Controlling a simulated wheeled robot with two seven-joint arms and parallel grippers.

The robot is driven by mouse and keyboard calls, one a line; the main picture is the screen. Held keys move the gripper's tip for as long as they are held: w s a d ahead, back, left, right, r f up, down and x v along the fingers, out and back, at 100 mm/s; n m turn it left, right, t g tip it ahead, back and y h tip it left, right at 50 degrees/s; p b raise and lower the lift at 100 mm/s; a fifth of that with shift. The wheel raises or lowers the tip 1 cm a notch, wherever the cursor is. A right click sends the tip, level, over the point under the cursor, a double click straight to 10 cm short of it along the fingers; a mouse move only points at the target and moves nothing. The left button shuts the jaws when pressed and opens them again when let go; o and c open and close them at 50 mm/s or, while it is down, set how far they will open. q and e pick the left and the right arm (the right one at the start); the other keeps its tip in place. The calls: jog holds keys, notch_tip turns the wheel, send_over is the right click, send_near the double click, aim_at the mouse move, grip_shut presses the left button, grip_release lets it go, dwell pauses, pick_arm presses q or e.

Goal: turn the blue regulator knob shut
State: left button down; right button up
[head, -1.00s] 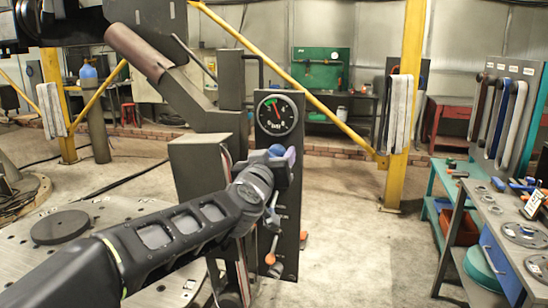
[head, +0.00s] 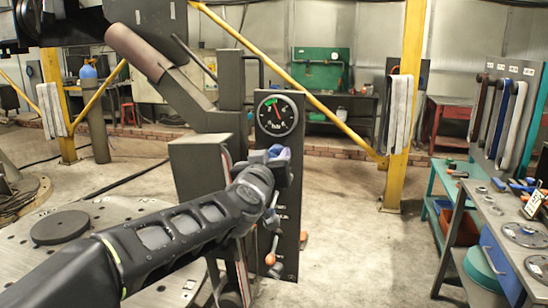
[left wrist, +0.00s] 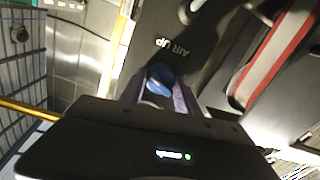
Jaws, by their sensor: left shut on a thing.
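The blue regulator knob (head: 276,149) is on the front of a dark upright panel (head: 289,205), just below a round gauge (head: 277,116). My left gripper (head: 279,158) is shut on the knob, and its wrist hides part of the knob in the head view. In the left wrist view the blue knob (left wrist: 160,77) sits between the two purple-lined fingers (left wrist: 160,92), with the "AIR UP" lettering on the panel beyond it. The gauge needle points up and slightly left, near a green mark. My right gripper is not in view.
A yellow post (head: 404,110) and a workbench with parts (head: 500,215) are to the right. The floor between panel and bench is clear.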

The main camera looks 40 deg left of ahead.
pick_arm(q)
jog(key=shift+n, duration=0.6)
jog(key=n, duration=0.9)
jog(key=shift+n, duration=0.3)
jog(key=n+b, duration=0.1)
jog(key=n, duration=0.4)
jog(key=shift+a+h+b, duration=0.15)
jog(key=shift+h+b, duration=0.15)
jog(key=shift+h, duration=0.1)
jog(key=n+b, duration=0.1)
jog(key=n, duration=0.5)
jog(key=shift+h, duration=0.3)
jog(key=c, duration=0.9)
grip_release()
jog(key=shift+f, duration=0.1)
jog(key=shift+s, duration=0.1)
